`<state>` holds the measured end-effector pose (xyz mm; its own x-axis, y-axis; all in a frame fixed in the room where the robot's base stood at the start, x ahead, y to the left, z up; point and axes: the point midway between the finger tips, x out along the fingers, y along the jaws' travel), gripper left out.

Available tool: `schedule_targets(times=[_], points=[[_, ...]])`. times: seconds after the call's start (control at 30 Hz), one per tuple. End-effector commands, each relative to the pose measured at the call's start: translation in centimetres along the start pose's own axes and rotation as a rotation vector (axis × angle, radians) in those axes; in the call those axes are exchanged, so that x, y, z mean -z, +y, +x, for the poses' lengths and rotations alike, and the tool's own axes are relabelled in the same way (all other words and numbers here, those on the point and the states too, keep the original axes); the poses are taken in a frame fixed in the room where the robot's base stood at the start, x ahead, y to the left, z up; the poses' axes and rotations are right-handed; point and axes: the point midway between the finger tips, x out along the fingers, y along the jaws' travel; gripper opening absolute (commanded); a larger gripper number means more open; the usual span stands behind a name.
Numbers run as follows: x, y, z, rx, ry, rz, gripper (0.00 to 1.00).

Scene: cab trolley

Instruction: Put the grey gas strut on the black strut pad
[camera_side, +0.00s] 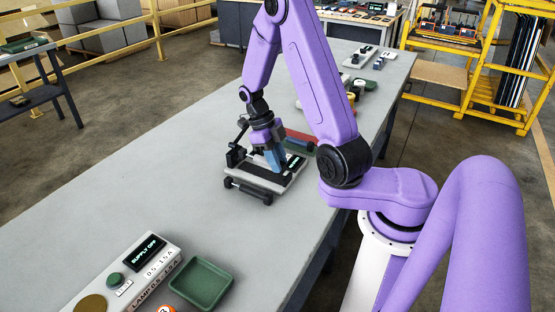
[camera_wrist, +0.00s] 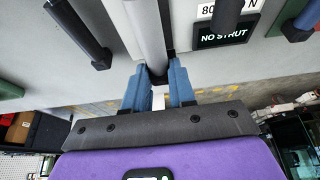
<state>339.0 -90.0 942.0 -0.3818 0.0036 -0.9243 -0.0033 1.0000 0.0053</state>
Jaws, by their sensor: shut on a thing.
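My gripper (camera_side: 272,160) is low over a pale test fixture (camera_side: 288,183) in the side view. In the wrist view its blue fingers (camera_wrist: 158,88) are shut on the grey gas strut (camera_wrist: 148,32), a light grey cylinder with a black end between the fingertips. The strut runs away from the fingers over the pale plate. A black strip (camera_wrist: 166,22) shows beside it; I cannot tell whether this is the strut pad or whether the strut touches it. In the side view the strut is not clearly distinguishable behind the fingers.
The fixture's display (camera_wrist: 222,32) reads "NO STRUT". A dark cylinder with black ends (camera_side: 248,190) lies at the fixture's near side. A supply box (camera_side: 130,270) and green tray (camera_side: 201,282) stand nearer; the left tabletop is clear.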

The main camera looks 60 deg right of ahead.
Motion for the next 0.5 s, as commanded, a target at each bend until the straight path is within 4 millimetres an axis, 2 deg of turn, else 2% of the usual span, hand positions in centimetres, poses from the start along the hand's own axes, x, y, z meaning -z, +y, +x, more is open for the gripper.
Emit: schedule_targets(times=[0.5], points=[[-0.42, 0.02, 1.06, 0.0, 0.001, -0.001, 0.0]])
